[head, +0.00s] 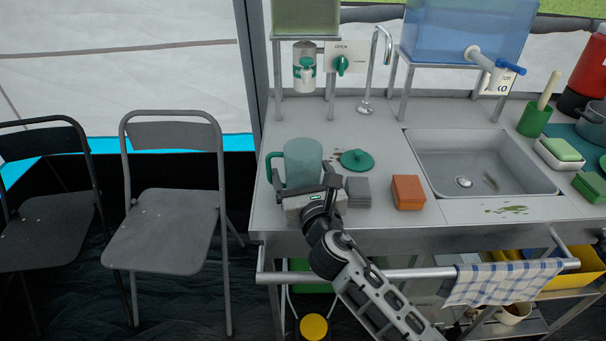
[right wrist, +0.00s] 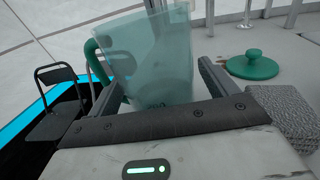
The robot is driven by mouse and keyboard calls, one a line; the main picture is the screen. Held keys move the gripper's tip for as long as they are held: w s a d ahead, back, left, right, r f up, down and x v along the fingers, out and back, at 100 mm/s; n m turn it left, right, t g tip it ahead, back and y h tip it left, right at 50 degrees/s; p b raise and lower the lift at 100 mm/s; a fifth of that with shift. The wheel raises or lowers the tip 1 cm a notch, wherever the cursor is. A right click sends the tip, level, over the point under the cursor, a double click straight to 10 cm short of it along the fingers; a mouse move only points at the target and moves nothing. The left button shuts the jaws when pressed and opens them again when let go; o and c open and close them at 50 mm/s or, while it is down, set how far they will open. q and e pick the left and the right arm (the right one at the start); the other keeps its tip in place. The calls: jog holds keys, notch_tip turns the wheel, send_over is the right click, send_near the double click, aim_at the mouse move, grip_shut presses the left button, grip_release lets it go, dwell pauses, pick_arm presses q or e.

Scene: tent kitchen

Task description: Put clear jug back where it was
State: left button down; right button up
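The clear jug (head: 303,160), tinted teal with a green handle on its left, stands upright and lidless at the left end of the steel counter. It also shows in the right wrist view (right wrist: 150,60). My right gripper (head: 305,183) is at the jug's near side, low over the counter. Its fingers (right wrist: 160,88) are spread wide to either side of the jug's lower part, with a gap visible at the right finger. Contact at the left finger is unclear. A green lid (head: 357,160) lies on the counter right of the jug. My left gripper is not in view.
A grey block (head: 358,191) sits close right of the gripper, with an orange sponge (head: 408,192) beyond it. The sink (head: 480,165) is further right. A tap (head: 375,75) and tank stands rise behind. Two chairs (head: 170,215) stand left of the counter.

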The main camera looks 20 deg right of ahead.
jog(key=shift+r, duration=0.25)
jog(key=s, duration=1.2)
jog(key=shift+a, duration=0.35)
jog(key=shift+f, duration=0.1)
